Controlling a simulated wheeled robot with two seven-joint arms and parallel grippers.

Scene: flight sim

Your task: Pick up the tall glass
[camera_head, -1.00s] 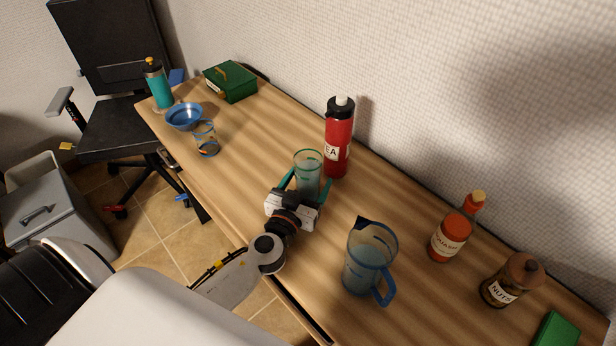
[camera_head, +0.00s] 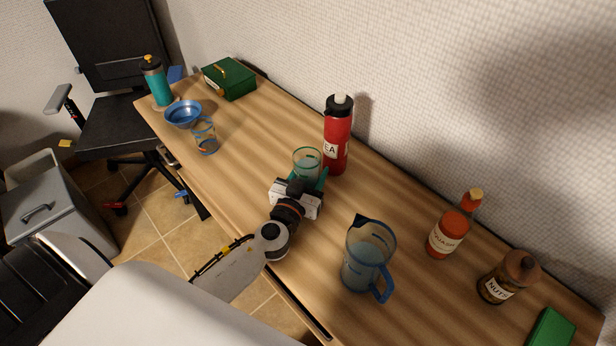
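The tall glass (camera_head: 306,162) is clear with a teal rim and appears upright on the wooden table, beside the red bottle. Its lower part is hidden behind my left gripper (camera_head: 308,180). The gripper's teal fingers are at both sides of the glass. I cannot tell whether they press on it or stand a little apart. I also cannot tell whether the base of the glass touches the table. My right gripper is not in view.
A red bottle (camera_head: 337,140) stands close behind the glass. A blue-handled jug (camera_head: 368,262) stands to the right, with a sauce bottle (camera_head: 447,236) and nuts jar (camera_head: 497,286) beyond. A short glass (camera_head: 206,138) and blue bowl (camera_head: 182,117) are at left on the table (camera_head: 255,135).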

